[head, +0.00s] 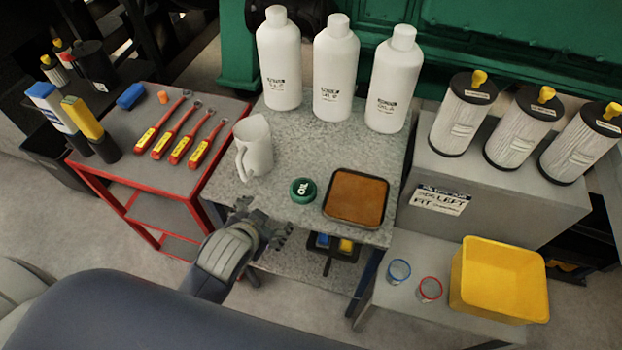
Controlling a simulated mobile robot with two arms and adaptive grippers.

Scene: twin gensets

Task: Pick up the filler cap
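The filler cap (303,190) is a round green cap with white "OIL" lettering. It lies on the grey speckled worktop (290,150), between a white jug (253,147) and a square tray with a brown surface (356,197). My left gripper (268,218) is at the worktop's front edge, below and left of the cap in the picture. Its fingers are spread apart with nothing visible between them, and it looks apart from the cap. My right gripper is not in view.
Three white bottles (335,70) stand at the back of the worktop. A red-framed table (150,185) with several tools is at left. Filters stand on a grey box (500,190) at right, above a yellow bin (500,279). Bare worktop lies behind the cap.

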